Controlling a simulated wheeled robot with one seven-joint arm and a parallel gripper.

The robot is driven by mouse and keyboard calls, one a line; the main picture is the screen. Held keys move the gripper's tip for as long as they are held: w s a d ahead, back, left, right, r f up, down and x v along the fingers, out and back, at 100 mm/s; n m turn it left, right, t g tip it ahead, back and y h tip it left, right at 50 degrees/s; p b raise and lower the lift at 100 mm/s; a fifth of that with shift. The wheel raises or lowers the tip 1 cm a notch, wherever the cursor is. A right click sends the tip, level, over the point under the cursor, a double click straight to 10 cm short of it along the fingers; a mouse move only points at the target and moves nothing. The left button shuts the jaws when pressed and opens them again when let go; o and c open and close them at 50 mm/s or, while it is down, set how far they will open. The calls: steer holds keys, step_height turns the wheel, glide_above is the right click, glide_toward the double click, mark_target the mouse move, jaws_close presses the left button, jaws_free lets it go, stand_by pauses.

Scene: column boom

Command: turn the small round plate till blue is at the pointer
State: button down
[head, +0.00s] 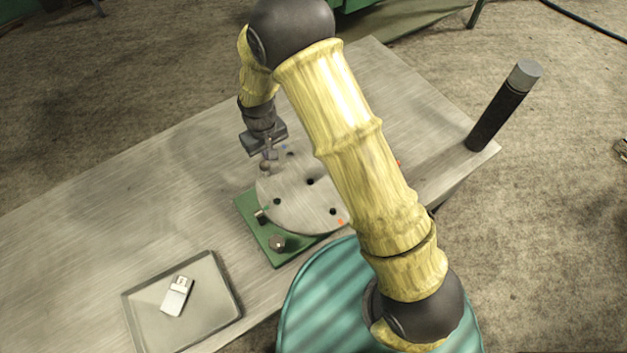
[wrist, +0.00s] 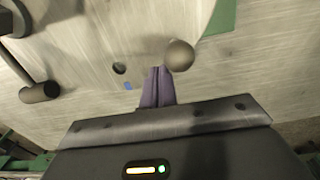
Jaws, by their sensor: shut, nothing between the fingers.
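The small round plate (head: 300,205) is grey metal with several dark holes and sits on a green base (head: 245,207). A blue mark (head: 284,147) is at its far rim, close to my gripper; it also shows in the wrist view (wrist: 128,86). An orange mark (head: 341,221) is at the near right rim. A round ball knob (head: 265,167) stands at the far left rim and also shows in the wrist view (wrist: 180,55). My gripper (wrist: 157,72) is shut and empty, its tips beside the ball; contact is unclear. I cannot clearly identify the pointer.
A shallow tray (head: 230,311) holds a small white object (head: 177,296). A dark post (head: 497,112) stands at the right corner. The table's left is clear. My arm hides the plate's right side.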

mark_target(262, 164)
steer(key=shift+s, duration=0.15)
steer(key=shift+s+a, duration=0.35)
steer(key=shift+s, duration=0.5)
steer(key=shift+s+a, duration=0.2)
steer(key=shift+s, duration=0.65)
steer(key=shift+s+a, duration=0.1)
steer(key=shift+s, duration=0.75)
